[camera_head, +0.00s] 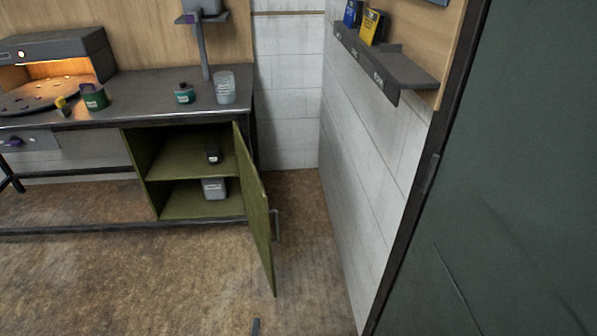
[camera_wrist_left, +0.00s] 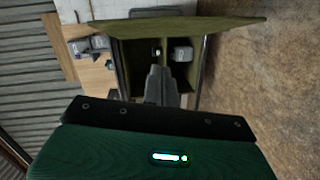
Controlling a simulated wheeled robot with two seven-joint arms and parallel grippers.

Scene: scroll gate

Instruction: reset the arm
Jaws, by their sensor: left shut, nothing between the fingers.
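My left gripper shows as a small dark tip (camera_head: 256,325) at the bottom edge of the head view, in front of the cabinet. In the left wrist view its fingers (camera_wrist_left: 156,75) are together and empty, pointing towards the open cabinet. The olive green cabinet (camera_head: 162,209) stands under the workbench. Its door (camera_head: 256,215) is swung open towards me and is apart from the gripper in the head view. A dark small item (camera_head: 213,152) is on the upper shelf and a grey container (camera_head: 213,188) is on the lower one. My right gripper is not in view.
The grey workbench (camera_head: 150,84) carries a green tin (camera_head: 94,97), a smaller green jar (camera_head: 184,94) and a clear container (camera_head: 225,88). A wall shelf (camera_head: 400,70) with boxes juts out at right. The brown floor (camera_head: 120,280) in front is clear.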

